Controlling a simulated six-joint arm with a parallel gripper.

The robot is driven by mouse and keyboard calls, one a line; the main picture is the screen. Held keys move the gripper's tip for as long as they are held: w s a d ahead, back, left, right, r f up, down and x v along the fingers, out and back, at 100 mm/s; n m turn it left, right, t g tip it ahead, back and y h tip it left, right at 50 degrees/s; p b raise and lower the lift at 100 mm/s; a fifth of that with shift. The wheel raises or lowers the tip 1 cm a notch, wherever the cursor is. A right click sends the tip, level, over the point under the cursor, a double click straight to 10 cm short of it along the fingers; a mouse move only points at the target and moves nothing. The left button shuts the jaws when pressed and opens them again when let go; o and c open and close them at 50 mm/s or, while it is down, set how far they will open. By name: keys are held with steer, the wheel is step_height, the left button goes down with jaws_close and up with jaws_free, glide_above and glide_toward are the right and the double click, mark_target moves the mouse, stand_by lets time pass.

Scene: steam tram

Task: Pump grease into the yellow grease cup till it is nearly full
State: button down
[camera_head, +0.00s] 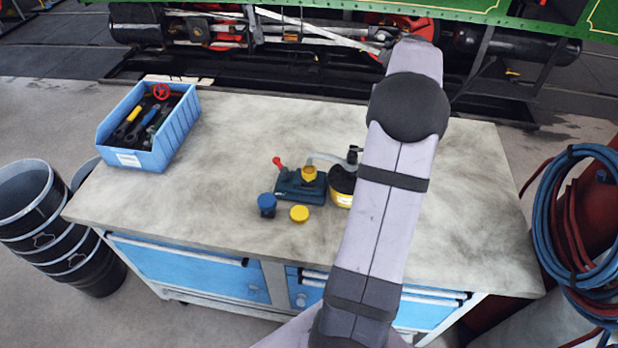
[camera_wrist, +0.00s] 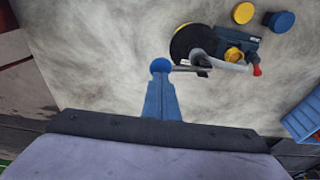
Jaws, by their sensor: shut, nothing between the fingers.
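The yellow grease cup (camera_head: 309,173) sits on a dark blue base (camera_head: 290,189) with a red-knobbed lever (camera_head: 278,162); it also shows in the wrist view (camera_wrist: 233,54). I cannot tell its grease level. A pale hose (camera_wrist: 232,66) runs between the cup and a round black-and-yellow grease pump (camera_head: 341,184), partly hidden by my arm in the head view. The pump's dark handle (camera_wrist: 190,69) reaches left in the wrist view. My gripper (camera_wrist: 160,66) is shut and empty, its blue tip beside the handle's end. I cannot tell whether they touch. The head view hides my gripper.
A yellow lid (camera_head: 299,214) and a blue cap (camera_head: 267,204) lie in front of the base. A blue bin of tools (camera_head: 148,125) stands at the bench's back left. The right side of the workbench (camera_head: 480,215) is clear.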

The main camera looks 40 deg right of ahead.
steer(key=shift+f+b, duration=0.5)
steer(key=shift+f, duration=0.25)
steer(key=shift+f+b, duration=0.65)
steer(key=shift+f, duration=0.4)
steer(key=shift+r, duration=0.1)
steer(key=shift+r+p, duration=1.7)
steer(key=shift+r, duration=0.05)
step_height(320, 180, up, 6)
steer(key=r+t+h+p, duration=0.1)
steer(key=t+h, duration=0.1)
steer(key=shift+a+f+b, duration=0.1)
steer(key=shift+f+b, duration=2.35)
steer(key=shift+f, duration=1.15)
steer(key=shift+s+f, duration=0.1)
steer(key=shift+f, duration=0.15)
